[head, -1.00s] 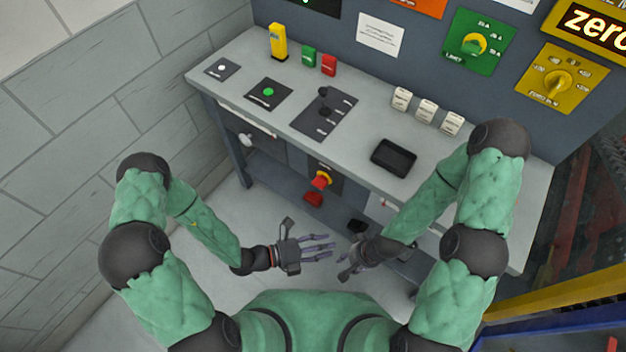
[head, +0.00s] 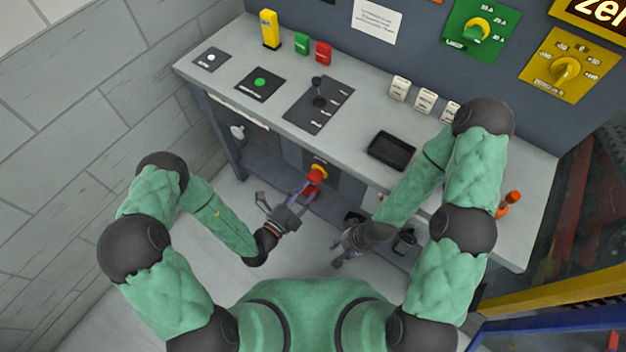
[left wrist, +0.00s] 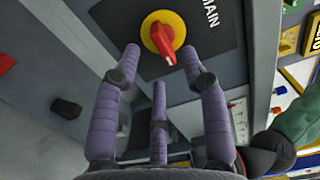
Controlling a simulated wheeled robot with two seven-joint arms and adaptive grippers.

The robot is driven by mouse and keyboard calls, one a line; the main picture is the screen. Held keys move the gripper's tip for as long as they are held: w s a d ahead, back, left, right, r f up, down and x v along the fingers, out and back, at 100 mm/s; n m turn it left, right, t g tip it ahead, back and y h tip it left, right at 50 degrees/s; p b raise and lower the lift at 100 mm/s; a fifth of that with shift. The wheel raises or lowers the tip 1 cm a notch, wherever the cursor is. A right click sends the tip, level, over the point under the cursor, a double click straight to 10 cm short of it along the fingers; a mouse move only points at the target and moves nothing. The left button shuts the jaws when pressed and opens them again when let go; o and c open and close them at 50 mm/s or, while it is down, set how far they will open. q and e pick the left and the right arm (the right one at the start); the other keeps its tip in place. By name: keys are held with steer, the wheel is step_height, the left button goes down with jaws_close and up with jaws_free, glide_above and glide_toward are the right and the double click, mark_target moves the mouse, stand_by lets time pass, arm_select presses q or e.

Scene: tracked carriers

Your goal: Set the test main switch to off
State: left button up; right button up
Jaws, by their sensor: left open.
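The main switch is a red knob on a yellow ring (left wrist: 163,37), on a dark plate lettered "MAIN" (left wrist: 210,20). In the head view the switch (head: 317,173) is on the bench's front panel, under the worktop. My left gripper (head: 310,188) points at it from below left. In the left wrist view its purple fingers (left wrist: 160,58) are spread, with tips just short of the knob, one on each side. The knob's narrow red grip points down in that view. My right gripper (head: 342,256) hangs low in front of the bench; its fingers are too small to read.
The worktop (head: 230,82) carries a yellow block (head: 269,29), green and red blocks, a black lever panel (head: 320,104), white switches and a black tray (head: 391,151). An orange handle (head: 510,203) stands at the right. Floor in front is clear.

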mark_target(313, 180)
arm_select(q)
steer(key=shift+b+x, duration=0.65)
steer(key=shift+x, duration=2.1)
steer(key=shift+c, duration=0.3)
jaws_close()
